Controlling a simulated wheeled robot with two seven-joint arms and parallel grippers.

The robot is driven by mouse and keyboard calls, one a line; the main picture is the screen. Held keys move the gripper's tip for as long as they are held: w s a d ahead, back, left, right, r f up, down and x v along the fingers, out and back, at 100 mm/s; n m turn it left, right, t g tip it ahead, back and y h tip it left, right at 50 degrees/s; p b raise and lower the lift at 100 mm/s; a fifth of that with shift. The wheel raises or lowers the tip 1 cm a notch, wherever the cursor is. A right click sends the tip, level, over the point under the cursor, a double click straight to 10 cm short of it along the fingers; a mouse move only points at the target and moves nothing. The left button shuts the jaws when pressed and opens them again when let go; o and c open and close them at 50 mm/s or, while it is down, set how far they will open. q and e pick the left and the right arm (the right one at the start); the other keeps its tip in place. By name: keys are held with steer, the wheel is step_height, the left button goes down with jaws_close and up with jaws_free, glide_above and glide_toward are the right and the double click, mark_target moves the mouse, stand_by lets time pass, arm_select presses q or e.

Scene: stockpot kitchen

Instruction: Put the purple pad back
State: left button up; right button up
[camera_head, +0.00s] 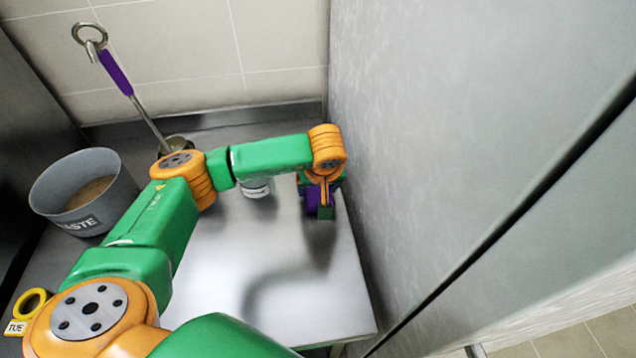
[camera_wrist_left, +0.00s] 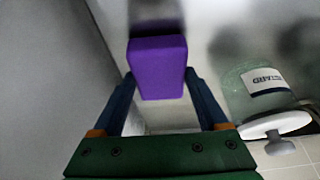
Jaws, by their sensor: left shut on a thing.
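The purple pad (camera_head: 312,197) is a small block. In the left wrist view the purple pad (camera_wrist_left: 158,62) sits between the two dark blue fingers of my left gripper (camera_wrist_left: 160,88), which is shut on it. In the head view my left gripper (camera_head: 322,208) points down over the steel worktop, close to the tall grey panel on the right. A shadow lies on the worktop below it. The gripper partly hides the pad in the head view. My right gripper is in neither view.
A labelled jar (camera_wrist_left: 262,85) stands beside the gripper; my arm partly hides the jar (camera_head: 257,190) in the head view. A grey waste bin (camera_head: 118,200), a yellow ring (camera_head: 30,303) and a purple-handled utensil (camera_head: 116,73) are left. The worktop's front (camera_head: 320,310) is clear. The grey panel (camera_head: 420,130) rises right.

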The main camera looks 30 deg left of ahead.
arm_select(q)
steer(key=shift+f, duration=0.1)
steer(key=shift+d+f+b, duration=0.1)
steer(key=shift+f+b, duration=0.05)
steer(key=shift+b, duration=0.15)
steer(key=o, duration=1.2)
steer(key=shift+r, duration=0.2)
steer(key=shift+r+p, duration=0.25)
steer(key=shift+p, duration=0.05)
steer(key=b+v, duration=0.2)
steer(key=v, duration=0.9)
steer(key=shift+s+d+r, duration=0.1)
steer(key=shift+s+r, duration=0.05)
steer(key=shift+r, duration=0.2)
